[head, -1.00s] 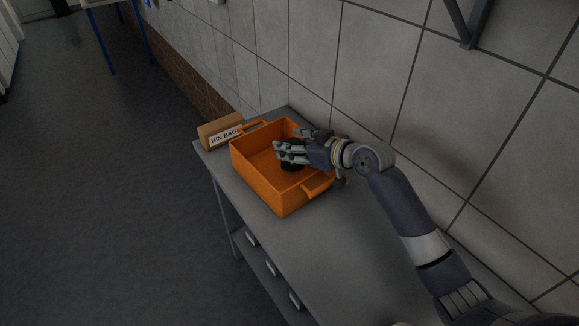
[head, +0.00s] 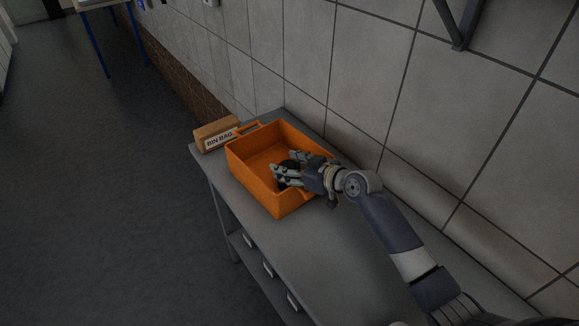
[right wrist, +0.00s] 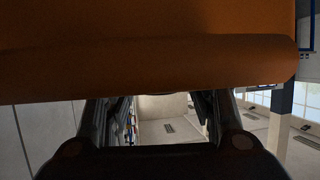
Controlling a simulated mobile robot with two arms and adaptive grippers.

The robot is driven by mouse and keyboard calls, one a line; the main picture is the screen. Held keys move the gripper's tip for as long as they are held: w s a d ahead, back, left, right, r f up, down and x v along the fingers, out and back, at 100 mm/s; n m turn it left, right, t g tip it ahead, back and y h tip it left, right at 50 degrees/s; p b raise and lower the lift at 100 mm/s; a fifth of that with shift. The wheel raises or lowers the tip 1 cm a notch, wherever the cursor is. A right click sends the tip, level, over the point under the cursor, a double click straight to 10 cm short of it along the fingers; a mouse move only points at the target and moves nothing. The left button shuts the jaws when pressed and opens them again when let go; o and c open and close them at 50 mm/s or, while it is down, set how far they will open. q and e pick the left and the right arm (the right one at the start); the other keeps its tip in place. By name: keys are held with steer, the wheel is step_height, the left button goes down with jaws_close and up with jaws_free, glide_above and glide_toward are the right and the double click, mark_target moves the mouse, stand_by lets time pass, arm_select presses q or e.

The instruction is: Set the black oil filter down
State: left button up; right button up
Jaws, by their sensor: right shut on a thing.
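The black oil filter (head: 288,164) shows as a dark shape between the fingers of my right gripper (head: 284,168), inside the orange crate. The fingers partly hide it, and I cannot tell whether it touches the crate floor. My right gripper is shut on it and reaches in over the crate's right side. In the right wrist view, the two fingers of my right gripper (right wrist: 158,115) show below a broad orange crate wall (right wrist: 150,55); the filter cannot be made out there. My left gripper is not in view.
The orange crate (head: 252,178) stands on a grey bench (head: 310,250) against a tiled wall. A cardboard box marked BIN BAG (head: 217,134) stands beside the crate at the left. The bench is clear in front of the crate. A bracket (head: 456,25) sticks out from the wall.

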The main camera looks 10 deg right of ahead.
steer(key=shift+s+f, duration=0.15)
steer(key=shift+f, duration=0.4)
steer(key=o, duration=1)
steer(key=shift+f, duration=0.15)
steer(key=shift+c, duration=0.2)
steer(key=o, duration=0.3)
steer(key=shift+s+f, duration=0.1)
steer(key=shift+f, duration=0.1)
steer(key=shift+r, duration=0.1)
steer(key=shift+r+p, duration=0.45)
steer(key=shift+r, duration=0.1)
steer(key=v, duration=0.3)
steer(key=b+v, duration=0.1)
steer(key=v, duration=0.3)
steer(key=b+v, duration=0.1)
steer(key=v, duration=0.2)
steer(key=shift+s+d+r, duration=0.1)
steer(key=shift+d+r, duration=0.2)
steer(key=shift+r, duration=0.15)
steer(key=shift+s+d+r, duration=0.25)
steer(key=shift+s+r, duration=0.1)
steer(key=shift+s, duration=0.1)
